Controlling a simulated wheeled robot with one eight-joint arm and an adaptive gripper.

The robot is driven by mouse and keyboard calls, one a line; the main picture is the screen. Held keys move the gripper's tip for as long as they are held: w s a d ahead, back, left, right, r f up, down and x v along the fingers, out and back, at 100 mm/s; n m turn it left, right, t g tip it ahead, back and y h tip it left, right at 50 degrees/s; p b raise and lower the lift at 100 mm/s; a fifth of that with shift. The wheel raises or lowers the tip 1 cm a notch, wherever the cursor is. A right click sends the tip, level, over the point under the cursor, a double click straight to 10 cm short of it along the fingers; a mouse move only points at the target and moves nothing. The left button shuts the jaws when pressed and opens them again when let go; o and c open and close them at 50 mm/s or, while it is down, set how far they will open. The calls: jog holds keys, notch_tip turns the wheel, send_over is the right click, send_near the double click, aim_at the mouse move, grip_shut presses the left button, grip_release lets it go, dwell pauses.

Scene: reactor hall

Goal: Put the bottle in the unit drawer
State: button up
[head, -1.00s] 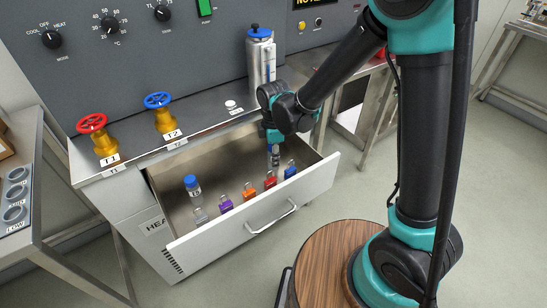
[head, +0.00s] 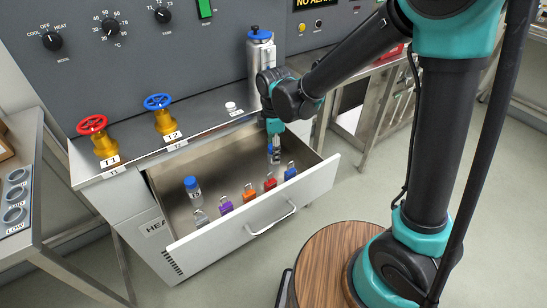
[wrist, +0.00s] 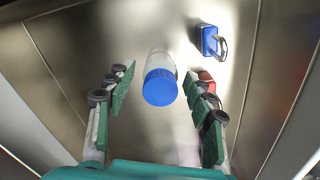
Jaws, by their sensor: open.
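The unit drawer (head: 237,234) is pulled open below the counter. A bottle with a blue cap (wrist: 161,86) shows in the wrist view between my gripper's fingers, cap toward the camera, apart from both finger pads. It seems to stand on the drawer floor; in the head view (head: 270,148) it is mostly hidden by the fingers. My gripper (head: 275,150) points down into the drawer's back right part and is open; its pads show in the wrist view (wrist: 162,103). Another blue-capped bottle (head: 193,190) stands in the drawer's left part.
Purple (head: 226,207), orange (head: 249,196), red (head: 270,183) and blue (head: 290,173) padlocks line the drawer front, with a clear object (head: 201,219) at their left. The counter above holds red (head: 92,124) and blue (head: 158,101) valve wheels and a metal flask (head: 261,58).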

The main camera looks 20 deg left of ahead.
notch_tip(320, 180, up, 8)
jog(key=shift+f, duration=0.15)
dwell(0.4)
